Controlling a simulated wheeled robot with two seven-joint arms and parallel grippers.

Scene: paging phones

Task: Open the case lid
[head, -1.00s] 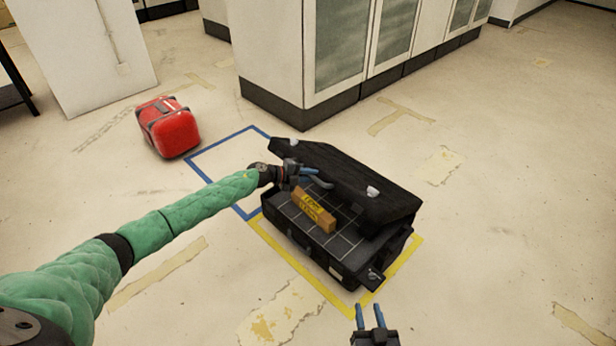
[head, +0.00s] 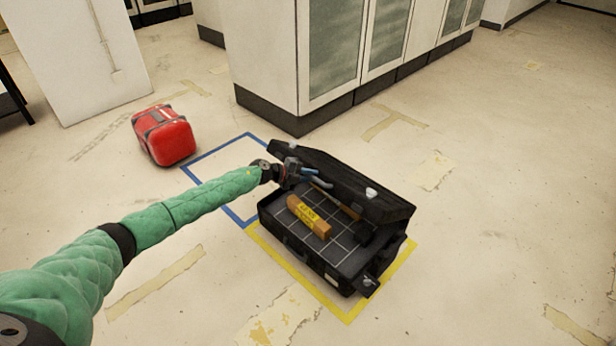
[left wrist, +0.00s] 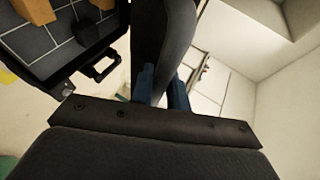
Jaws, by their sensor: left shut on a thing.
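The black case (head: 303,257) stands on the floor within a yellow taped outline. Its lid (head: 355,187) is partly raised and tilted back, hinged on the far side. My left gripper (head: 312,175) is at the lid's near-left edge, above the case interior. In the left wrist view, its blue fingers (left wrist: 163,88) are closed around a dark curved part (left wrist: 173,50), which looks like the lid's handle. Inside the case lie a labelled orange-brown block (head: 309,217) and a dark item, on a grid-lined floor. My right gripper is out of view.
A red case (head: 165,136) sits on the floor at the left. A blue taped outline (head: 213,158) adjoins the yellow one (head: 316,298). A white cabinet (head: 270,60) stands behind the black case. The floor to the right is clear.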

